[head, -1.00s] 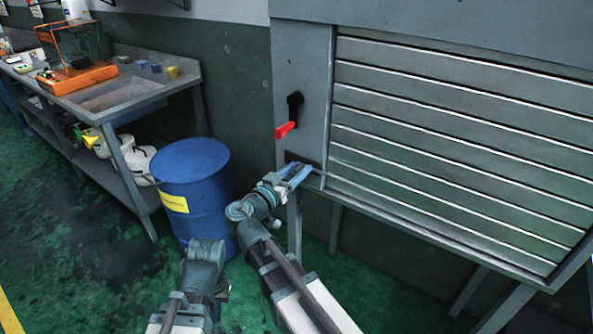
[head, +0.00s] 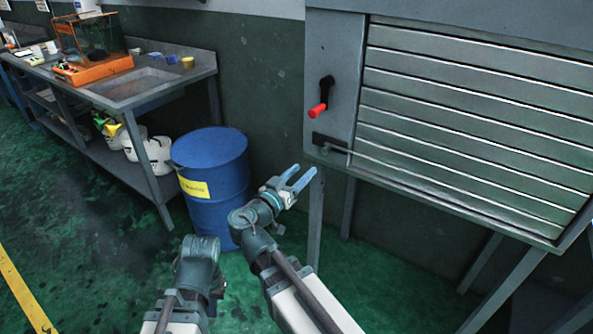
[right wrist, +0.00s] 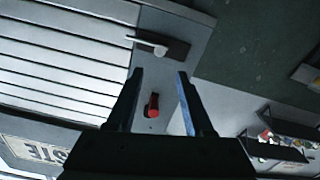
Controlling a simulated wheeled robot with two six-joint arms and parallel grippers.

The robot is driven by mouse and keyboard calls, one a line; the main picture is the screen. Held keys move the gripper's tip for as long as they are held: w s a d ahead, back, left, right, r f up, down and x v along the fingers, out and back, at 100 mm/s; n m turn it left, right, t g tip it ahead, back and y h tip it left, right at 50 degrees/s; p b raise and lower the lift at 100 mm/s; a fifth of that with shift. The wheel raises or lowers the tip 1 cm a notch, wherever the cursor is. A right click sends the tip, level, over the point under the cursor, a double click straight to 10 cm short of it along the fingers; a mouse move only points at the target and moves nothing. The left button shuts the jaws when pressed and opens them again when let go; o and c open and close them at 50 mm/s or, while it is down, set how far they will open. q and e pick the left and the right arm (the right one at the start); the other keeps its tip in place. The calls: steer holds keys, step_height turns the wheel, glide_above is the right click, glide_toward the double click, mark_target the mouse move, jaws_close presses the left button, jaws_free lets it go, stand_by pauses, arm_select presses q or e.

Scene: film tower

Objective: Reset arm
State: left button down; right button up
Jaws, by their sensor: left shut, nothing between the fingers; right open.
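My right gripper (head: 296,178) is open and empty in the head view, its blue fingers pointing up and right, left of and below the grey cabinet's latch handle (head: 333,143). In the right wrist view my right gripper (right wrist: 160,75) shows both fingers spread with nothing held. That view shows the latch handle (right wrist: 150,44) beyond the fingertips and the red-ended lever (right wrist: 152,106) between the fingers, both apart from them. My left gripper (head: 212,284) is low at left in the head view, shut and empty; its fingers are mostly hidden by its arm.
The slatted cabinet (head: 470,115) stands on legs at the right; its red-ended lever (head: 319,107) hangs above the latch. A blue drum (head: 213,175) stands just behind my arms. A workbench (head: 140,95) with an orange-framed case (head: 95,68) is at the left. Green floor is clear at lower left.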

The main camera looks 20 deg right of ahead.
steer(key=shift+s+a, duration=0.1)
stand_by(0.4)
steer(key=s+a+f+n+g+y+p, duration=0.3)
steer(key=s+a+n+g+y+p, duration=0.8)
steer(key=s+a+p, duration=0.6)
steer(key=shift+s+n+y+p, duration=0.2)
steer(key=shift+n+y+p, duration=0.3)
steer(key=shift+y+p, duration=0.5)
